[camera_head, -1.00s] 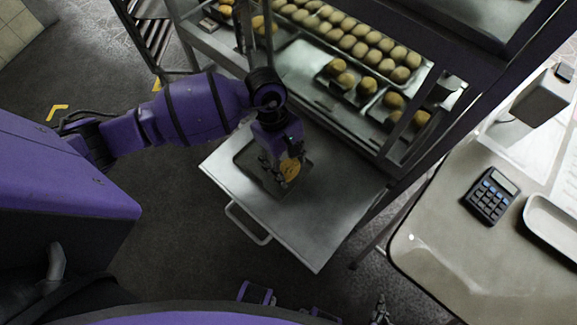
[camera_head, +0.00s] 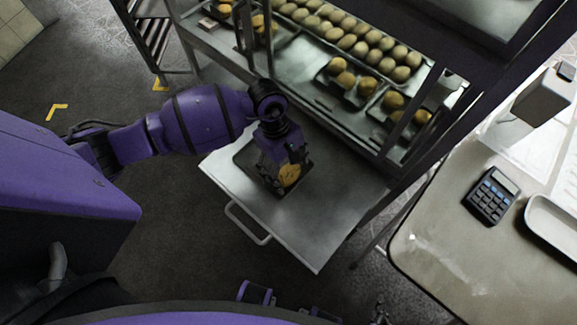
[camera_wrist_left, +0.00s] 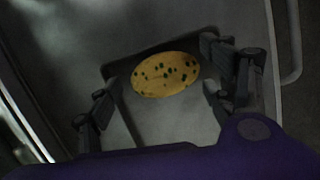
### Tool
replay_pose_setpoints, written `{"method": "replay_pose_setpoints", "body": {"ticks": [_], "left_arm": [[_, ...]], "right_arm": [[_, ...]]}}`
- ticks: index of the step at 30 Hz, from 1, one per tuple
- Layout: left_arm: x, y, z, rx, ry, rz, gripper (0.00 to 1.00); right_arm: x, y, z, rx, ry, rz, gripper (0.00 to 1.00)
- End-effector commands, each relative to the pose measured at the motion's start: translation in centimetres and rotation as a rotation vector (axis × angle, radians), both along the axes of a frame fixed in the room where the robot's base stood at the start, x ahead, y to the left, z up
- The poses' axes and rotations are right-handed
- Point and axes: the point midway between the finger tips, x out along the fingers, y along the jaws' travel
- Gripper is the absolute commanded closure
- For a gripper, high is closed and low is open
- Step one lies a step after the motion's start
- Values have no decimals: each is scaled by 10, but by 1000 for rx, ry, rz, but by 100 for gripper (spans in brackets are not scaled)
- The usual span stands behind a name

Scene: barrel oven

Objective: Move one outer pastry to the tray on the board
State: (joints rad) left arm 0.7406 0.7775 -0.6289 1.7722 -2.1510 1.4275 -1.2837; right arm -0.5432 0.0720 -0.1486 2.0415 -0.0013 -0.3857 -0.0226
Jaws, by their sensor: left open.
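An oval yellow pastry with dark specks (camera_head: 289,174) is at a small dark tray (camera_head: 246,160) on the grey metal board (camera_head: 325,215). My left gripper (camera_head: 275,172) is low over the tray. In the left wrist view the pastry (camera_wrist_left: 165,75) appears between the open fingers of the left gripper (camera_wrist_left: 165,85), with visible gaps on both sides. I cannot tell whether it rests on the tray (camera_wrist_left: 150,50). My right gripper (camera_head: 380,314) shows only partly at the bottom edge, too small to judge.
A metal rack (camera_head: 320,107) behind the board holds several pastries (camera_head: 355,40) on trays. At right, a table (camera_head: 440,245) carries a calculator (camera_head: 491,195) and a pale tray (camera_head: 553,226). The board's front part is clear.

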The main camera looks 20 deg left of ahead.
Motion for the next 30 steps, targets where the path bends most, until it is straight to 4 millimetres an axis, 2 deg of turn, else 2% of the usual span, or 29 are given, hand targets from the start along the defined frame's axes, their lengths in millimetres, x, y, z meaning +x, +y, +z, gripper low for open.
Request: {"method": "replay_pose_setpoints", "body": {"ticks": [4, 7, 15, 21, 25, 30], "left_arm": [[1, 0, 6, 0, -2, 0, 25], [4, 4, 17, 1, -5, -1, 25], [11, 18, 73, 2, -5, 0, 25], [14, 25, 105, 1, -3, 1, 25], [15, 28, 115, 0, -1, 0, 25], [14, 28, 118, 0, 1, 0, 25]], "right_arm": [[0, 0, 3, 0, 0, -1, 100], [0, 0, 3, 0, -1, -1, 100], [4, 0, 4, 0, -8, 0, 100], [9, 1, 4, 2, -16, 3, 100], [10, 2, 4, 3, -18, 3, 100], [9, 1, 4, 2, -17, 3, 100]]}}
